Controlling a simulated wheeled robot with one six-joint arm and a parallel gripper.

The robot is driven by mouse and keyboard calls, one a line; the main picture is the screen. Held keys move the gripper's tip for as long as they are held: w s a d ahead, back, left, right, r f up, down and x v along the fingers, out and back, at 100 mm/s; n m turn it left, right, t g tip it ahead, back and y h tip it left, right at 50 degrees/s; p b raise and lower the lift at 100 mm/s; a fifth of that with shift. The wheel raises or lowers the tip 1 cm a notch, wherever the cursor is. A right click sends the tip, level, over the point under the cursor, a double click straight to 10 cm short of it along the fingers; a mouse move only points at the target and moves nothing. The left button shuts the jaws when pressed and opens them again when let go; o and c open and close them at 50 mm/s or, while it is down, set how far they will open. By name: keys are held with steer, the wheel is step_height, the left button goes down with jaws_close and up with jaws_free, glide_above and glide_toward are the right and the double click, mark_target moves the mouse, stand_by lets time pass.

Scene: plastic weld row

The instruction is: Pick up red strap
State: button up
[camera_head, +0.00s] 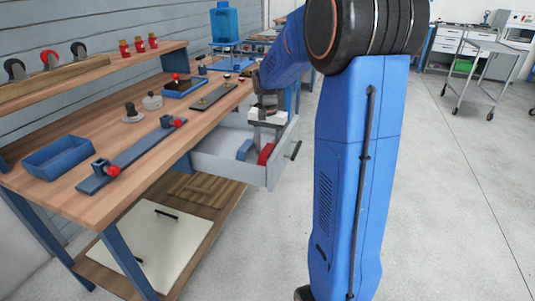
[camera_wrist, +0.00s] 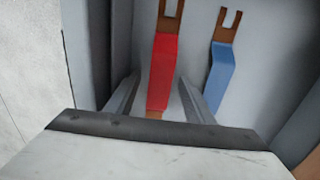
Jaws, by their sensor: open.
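The red strap (camera_wrist: 164,68) lies in an open drawer, with a brown forked end at the top and a brown lower part. It also shows in the head view (camera_head: 266,153) inside the drawer. My gripper (camera_wrist: 158,92) is open, pointing down into the drawer. In the wrist view its two fingers stand on either side of the strap's lower part, and I cannot tell whether they touch it. In the head view my gripper (camera_head: 266,117) is over the drawer, and its fingertips are hard to make out.
A blue strap (camera_wrist: 220,72) lies in the drawer to the right of the red one. The drawer (camera_head: 225,169) is pulled out from under the wooden workbench (camera_head: 150,160); its walls stand close around my gripper. Open floor lies to the right, with a trolley (camera_head: 482,60) farther back.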

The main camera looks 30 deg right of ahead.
steer(key=shift+c, duration=0.2)
steer(key=c, duration=1.1)
steer(key=shift+r, duration=0.15)
